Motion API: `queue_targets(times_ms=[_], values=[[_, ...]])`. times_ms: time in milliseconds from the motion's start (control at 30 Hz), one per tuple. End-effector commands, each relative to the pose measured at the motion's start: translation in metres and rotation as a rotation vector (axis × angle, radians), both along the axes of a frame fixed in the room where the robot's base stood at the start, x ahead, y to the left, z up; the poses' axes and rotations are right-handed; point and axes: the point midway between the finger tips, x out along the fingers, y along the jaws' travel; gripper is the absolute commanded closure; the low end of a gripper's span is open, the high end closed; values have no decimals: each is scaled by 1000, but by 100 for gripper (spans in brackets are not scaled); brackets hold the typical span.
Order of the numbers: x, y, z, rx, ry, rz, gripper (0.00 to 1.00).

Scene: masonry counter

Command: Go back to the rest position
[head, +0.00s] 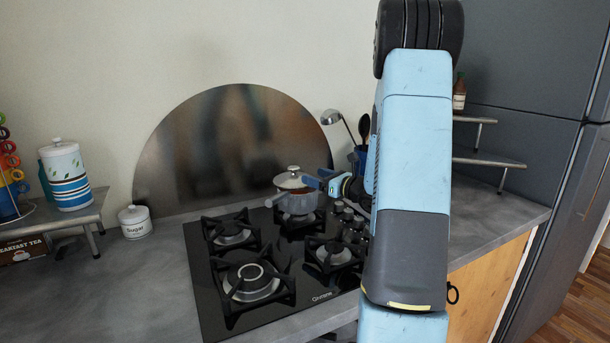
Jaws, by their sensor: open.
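My gripper (313,182) is small in the head view, beside the right of a lidded pot and close to its lid. Its jaws are open; I cannot tell whether they touch the pot. The grey pot (297,203) stands upright on the back right burner of the black gas hob (312,292). Its pale lid (291,179) has a round knob and looks slightly raised or tilted on the rim. My blue arm stands in front of the right part of the hob and hides part of the counter.
A round metal splash plate (236,140) stands behind the hob. A utensil holder (360,158) with a ladle is close behind my arm. A sugar jar (135,222) and a striped canister (67,176) are at left. A grey fridge (530,110) is at right.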

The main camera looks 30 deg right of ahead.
Motion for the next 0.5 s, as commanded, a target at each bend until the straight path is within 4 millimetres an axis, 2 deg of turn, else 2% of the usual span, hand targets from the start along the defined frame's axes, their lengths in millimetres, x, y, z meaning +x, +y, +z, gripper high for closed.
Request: queue_targets(times_ms=[200, 500], values=[[-32, -14, 0, -1, 0, -1, 28], [-47, -19, -1, 0, 0, 1, 28]])
